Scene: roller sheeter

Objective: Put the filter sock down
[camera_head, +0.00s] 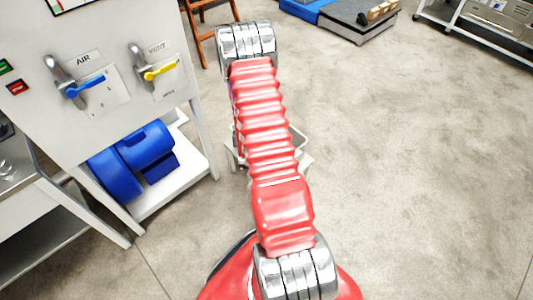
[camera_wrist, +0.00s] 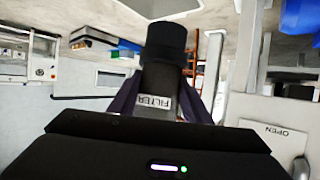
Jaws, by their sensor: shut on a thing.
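The filter sock (camera_wrist: 153,78) is a dark grey cylinder with a wide black end and a white label reading FILTER. It shows in the middle of the wrist view. My gripper (camera_wrist: 163,88) is shut on it, with one dark purple finger on each side. The sock's lower part is hidden behind the gripper body. In the head view my red arm covers the gripper, and I cannot make out the sock there.
A white panel (camera_head: 107,30) with a blue AIR lever (camera_head: 85,87) and a yellow VENT lever (camera_head: 160,71) stands left of my arm. A blue motor (camera_head: 133,160) sits on the shelf below. A grey platform (camera_head: 352,20) lies far back. The floor to the right is clear.

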